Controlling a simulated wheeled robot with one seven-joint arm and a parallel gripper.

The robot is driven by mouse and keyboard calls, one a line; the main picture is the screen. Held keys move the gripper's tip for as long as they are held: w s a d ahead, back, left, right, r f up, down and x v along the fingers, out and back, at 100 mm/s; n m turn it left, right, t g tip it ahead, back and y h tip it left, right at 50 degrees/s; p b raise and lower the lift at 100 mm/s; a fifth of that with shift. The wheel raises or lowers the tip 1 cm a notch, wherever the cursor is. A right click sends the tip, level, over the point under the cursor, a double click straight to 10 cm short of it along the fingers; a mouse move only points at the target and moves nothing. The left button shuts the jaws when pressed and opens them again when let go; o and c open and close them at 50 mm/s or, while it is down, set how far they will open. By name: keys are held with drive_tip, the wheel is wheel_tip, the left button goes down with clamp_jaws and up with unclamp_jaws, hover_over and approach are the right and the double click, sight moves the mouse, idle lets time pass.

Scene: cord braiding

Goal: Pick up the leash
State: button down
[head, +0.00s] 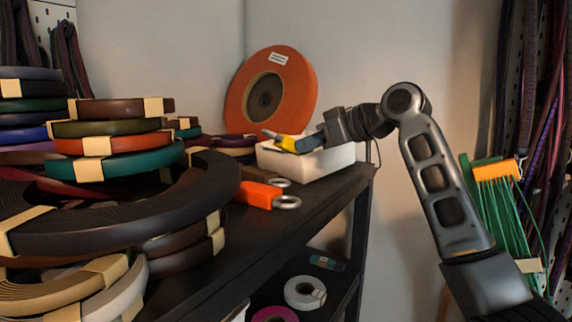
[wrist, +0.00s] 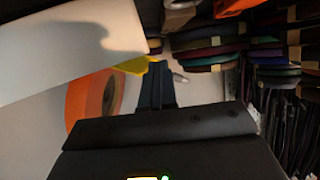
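A yellow piece with a grey metal end, which I take for the leash (head: 289,144), is at my fingertips by the top of the white box. It also shows in the wrist view, with its yellow part (wrist: 137,66) left of the fingers and the grey end to their right. My gripper (head: 302,144) reaches in from the right. In the wrist view its dark fingers (wrist: 156,82) are close together and appear shut across the piece, hiding its middle. Whether it still touches the box is unclear.
The white box (head: 315,162) stands at the right end of the black shelf (head: 310,205). An orange spool (head: 303,86) stands behind it. An orange piece with a metal ring (head: 258,195) lies in front. Stacked webbing rolls (head: 120,230) crowd the left. Green cords (head: 500,215) hang at right.

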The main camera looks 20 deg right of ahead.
drive_tip(key=s+d+r, duration=0.3)
drive_tip(key=d, duration=0.2)
drive_tip(key=shift+r, duration=0.4)
drive_tip(key=shift+c, duration=1.9)
unclamp_jaws()
drive_tip(key=shift+a, duration=0.1)
